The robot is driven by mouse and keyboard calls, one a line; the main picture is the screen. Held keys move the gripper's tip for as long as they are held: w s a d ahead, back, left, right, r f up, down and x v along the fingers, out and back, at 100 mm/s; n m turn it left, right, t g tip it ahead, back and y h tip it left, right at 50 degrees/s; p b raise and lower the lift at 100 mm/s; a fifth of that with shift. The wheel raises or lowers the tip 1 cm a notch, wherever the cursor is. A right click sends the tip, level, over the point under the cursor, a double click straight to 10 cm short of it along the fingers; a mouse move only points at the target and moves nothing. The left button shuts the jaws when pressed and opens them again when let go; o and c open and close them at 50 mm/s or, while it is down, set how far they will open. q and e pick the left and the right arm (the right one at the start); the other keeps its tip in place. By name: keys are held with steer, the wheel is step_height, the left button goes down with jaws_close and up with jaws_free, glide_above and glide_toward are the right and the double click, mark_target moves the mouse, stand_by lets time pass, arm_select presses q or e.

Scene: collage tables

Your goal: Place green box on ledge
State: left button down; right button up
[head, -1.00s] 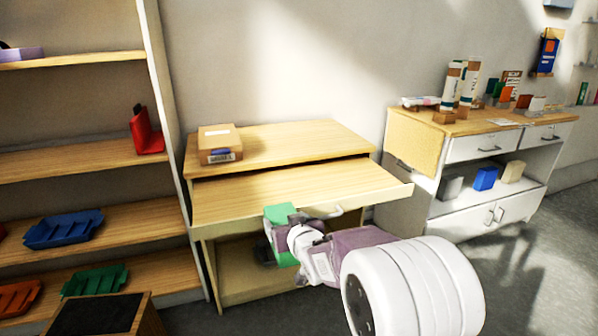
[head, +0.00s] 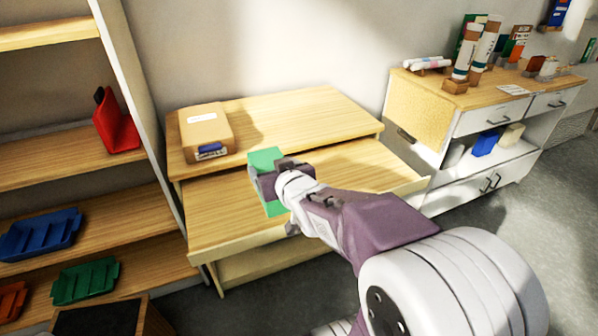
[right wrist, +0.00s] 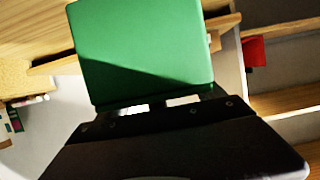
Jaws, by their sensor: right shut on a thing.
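The green box (head: 264,159) is held in my right gripper (head: 268,181), above the pulled-out lower board of the small wooden desk (head: 215,212). In the right wrist view the green box (right wrist: 145,50) fills the upper middle, with the dark gripper (right wrist: 150,105) shut on it. Part of the box is hidden by the gripper in the head view. Which surface is the ledge I cannot tell for sure; the desk has a top (head: 290,118) and the lower board. My left gripper is not in view.
A cardboard box (head: 206,130) stands on the left of the desk top; the top's right side is clear. A shelf unit (head: 140,200) with a red bin (head: 117,122) and blue and green trays stands left. A white cabinet (head: 480,145) with bottles stands right.

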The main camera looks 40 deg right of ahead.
steer(key=shift+d+f, duration=0.1)
steer(key=shift+f, duration=0.05)
steer(key=w+d+f+b, duration=0.1)
steer(key=w+d+f, duration=0.1)
steer(key=w+f, duration=0.1)
steer(key=w+d+f+b, duration=0.2)
steer(key=f, duration=0.2)
steer(key=w+d+f+b, duration=0.1)
steer(key=w+d+f, duration=0.1)
steer(key=w+f, duration=0.1)
steer(key=shift+w+d+f, duration=0.25)
steer(key=shift+w+f, duration=0.05)
steer(key=shift+f, duration=0.05)
steer(key=shift+r, duration=0.1)
steer(key=shift+b, duration=0.3)
steer(key=o, duration=1.9)
